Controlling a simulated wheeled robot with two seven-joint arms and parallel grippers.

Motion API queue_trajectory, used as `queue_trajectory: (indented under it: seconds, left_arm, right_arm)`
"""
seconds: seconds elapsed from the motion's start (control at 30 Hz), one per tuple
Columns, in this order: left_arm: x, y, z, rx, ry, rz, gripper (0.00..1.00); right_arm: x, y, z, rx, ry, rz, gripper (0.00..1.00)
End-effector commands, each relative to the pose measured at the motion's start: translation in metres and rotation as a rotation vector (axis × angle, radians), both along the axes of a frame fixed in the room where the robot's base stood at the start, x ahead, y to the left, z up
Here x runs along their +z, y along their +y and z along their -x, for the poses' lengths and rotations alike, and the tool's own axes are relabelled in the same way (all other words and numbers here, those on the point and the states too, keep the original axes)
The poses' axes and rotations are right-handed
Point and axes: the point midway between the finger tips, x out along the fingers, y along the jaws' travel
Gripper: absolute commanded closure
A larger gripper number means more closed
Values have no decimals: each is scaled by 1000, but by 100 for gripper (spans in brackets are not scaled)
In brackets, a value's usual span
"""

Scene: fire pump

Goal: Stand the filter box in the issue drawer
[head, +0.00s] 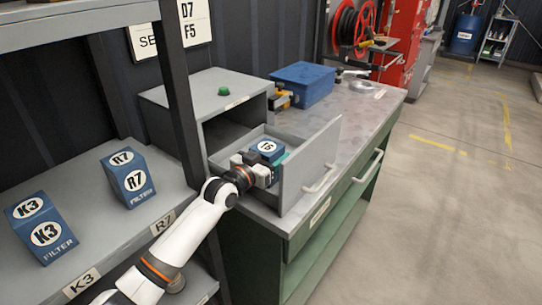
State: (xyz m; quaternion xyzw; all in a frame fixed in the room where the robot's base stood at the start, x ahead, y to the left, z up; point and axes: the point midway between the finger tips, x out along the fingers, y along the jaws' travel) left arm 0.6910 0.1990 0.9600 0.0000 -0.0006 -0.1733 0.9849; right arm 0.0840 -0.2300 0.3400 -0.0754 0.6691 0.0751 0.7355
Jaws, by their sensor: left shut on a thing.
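The issue drawer (310,166) is the grey drawer pulled out of a grey cabinet (222,92) on the workbench. My left gripper (268,166) is inside the drawer's opening, shut on a blue filter box (267,146). The box has a white round label on top, which looks like G5 or similar. The box's lower part is hidden by the gripper and the drawer walls, so I cannot tell whether it touches the drawer floor. My right gripper is out of view.
Blue filter boxes marked K3 (41,228) and R7 (128,178) stand on the shelf at left. A dark shelf post (178,90) rises close to my left arm. A blue case (303,84) sits on the bench behind the drawer. The floor at right is clear.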

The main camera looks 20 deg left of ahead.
Motion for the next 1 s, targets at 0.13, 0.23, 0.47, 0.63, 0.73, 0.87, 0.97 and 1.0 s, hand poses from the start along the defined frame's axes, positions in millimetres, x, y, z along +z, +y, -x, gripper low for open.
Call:
queue_trajectory:
  seconds: [0.13,0.23,0.47,0.63,0.73,0.87,0.97,1.0]
  left_arm:
    - [-1,0,0,0,1,0,20]
    - [-1,0,0,0,1,0,17]
    - [2,0,0,0,0,0,17]
    - [0,7,17,0,2,0,17]
    - [-1,13,34,0,2,-2,17]
    - [0,20,54,0,2,-2,17]
    - [0,23,64,0,2,0,17]
    - [1,24,67,0,1,1,17]
  right_arm:
    - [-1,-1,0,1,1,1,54]
    - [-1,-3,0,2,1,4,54]
    - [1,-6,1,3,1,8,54]
    - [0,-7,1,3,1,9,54]
    - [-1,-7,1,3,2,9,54]
    - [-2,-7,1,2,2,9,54]
    - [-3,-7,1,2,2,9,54]
    - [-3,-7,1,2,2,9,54]
